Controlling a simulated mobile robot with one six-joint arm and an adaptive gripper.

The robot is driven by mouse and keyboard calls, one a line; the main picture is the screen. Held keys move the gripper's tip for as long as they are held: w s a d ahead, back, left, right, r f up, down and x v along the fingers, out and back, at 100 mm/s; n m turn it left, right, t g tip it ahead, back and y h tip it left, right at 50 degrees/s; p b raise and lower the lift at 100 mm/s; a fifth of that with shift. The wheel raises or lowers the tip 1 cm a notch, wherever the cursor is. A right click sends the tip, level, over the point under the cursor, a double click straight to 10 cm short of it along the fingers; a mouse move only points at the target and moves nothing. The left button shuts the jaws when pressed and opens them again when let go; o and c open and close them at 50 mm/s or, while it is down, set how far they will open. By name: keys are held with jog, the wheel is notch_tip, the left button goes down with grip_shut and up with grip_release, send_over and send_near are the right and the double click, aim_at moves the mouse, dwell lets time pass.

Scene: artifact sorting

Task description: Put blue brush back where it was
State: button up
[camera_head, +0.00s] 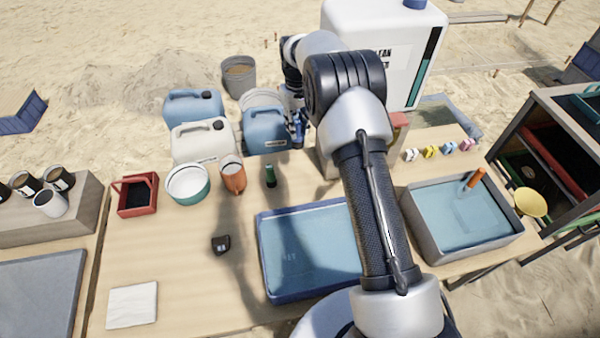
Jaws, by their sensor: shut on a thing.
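My gripper (299,132) is at the far side of the wooden table, in front of a blue jerrycan (264,131). It points down and is shut on a small blue thing (297,126), which looks like the blue brush. Most of it is hidden by the fingers, and its shape is hard to tell. The held thing appears to be above the table.
A green bottle (271,176), orange pitcher (233,176) and white-teal bowl (188,185) stand left of my gripper. A blue tray (268,268) lies in front. A water basin (425,238) and small coloured blocks (430,152) are at right.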

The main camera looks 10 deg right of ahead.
notch_tip(320, 180, down, 19)
jog(key=b, duration=0.4)
jog(key=shift+r+b, duration=0.1)
jog(key=shift+b, duration=0.3)
jog(key=shift+f, duration=0.2)
jog(key=o, duration=1)
jog(key=shift+r, duration=0.2)
